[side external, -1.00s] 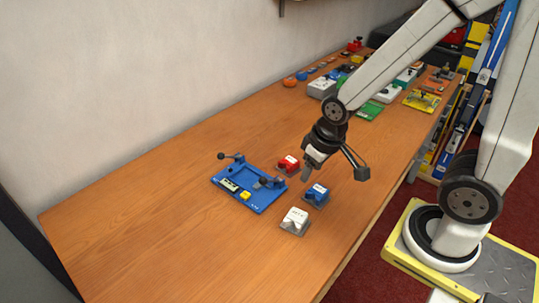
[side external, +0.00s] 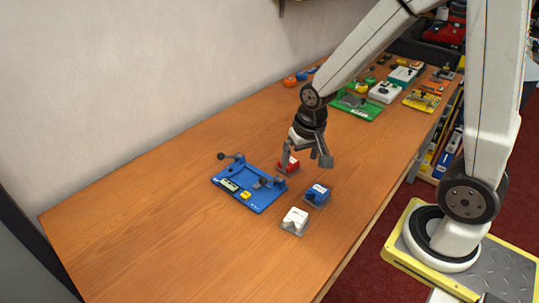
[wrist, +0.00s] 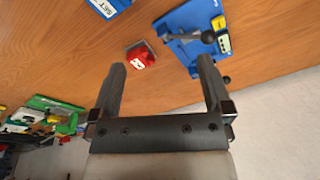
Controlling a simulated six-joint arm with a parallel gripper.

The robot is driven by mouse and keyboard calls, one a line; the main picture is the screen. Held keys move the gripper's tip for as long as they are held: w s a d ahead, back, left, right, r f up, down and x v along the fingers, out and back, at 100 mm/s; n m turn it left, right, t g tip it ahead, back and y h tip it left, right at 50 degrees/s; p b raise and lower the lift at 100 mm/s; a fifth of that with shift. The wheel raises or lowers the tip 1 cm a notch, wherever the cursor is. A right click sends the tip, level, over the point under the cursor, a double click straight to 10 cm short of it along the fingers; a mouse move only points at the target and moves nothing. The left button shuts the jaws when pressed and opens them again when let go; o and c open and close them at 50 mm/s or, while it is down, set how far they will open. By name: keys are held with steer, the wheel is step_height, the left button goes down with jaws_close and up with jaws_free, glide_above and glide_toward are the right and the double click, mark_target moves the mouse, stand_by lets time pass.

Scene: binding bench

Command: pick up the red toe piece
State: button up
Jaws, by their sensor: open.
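The red toe piece (side external: 293,164) sits on the wooden bench just right of the blue fixture plate, partly hidden by a finger of my gripper in the side view. In the wrist view the red toe piece (wrist: 141,55) lies ahead of the open fingers, between their lines and nearer the left one. It bears a white label. My gripper (side external: 303,165) points down above the piece, its two fingers apart. In the wrist view my gripper (wrist: 162,65) is empty, with bare bench and the piece showing between the fingertips.
The blue fixture plate (side external: 262,203) with dark levers stands left of the piece. A blue block (side external: 317,194) and a white block (side external: 295,219) sit to its front right. A green tray (side external: 357,109) and several small parts are farther back. The left bench is clear.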

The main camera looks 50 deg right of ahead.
steer(key=w+d+f+m+g, duration=0.1)
steer(key=w+d+f+m, duration=0.2)
steer(key=w+d+m, duration=0.3)
steer(key=m+g, duration=0.1)
steer(key=m, duration=0.6)
glide_toward(293, 168)
steer(key=shift+w+d+f, duration=0.25)
steer(key=shift+w+f, duration=0.3)
steer(key=shift+w, duration=0.3)
steer(key=shift+w+d+f+m, duration=0.25)
steer(key=shift+d+f+m, duration=0.1)
steer(key=shift+m, duration=0.35)
steer(key=shift+f, duration=1.25)
steer(key=shift+f, duration=0.1)
steer(key=shift+f, duration=2.5)
steer(key=shift+c, duration=0.2)
steer(key=shift+w, duration=0.1)
jaws_close()
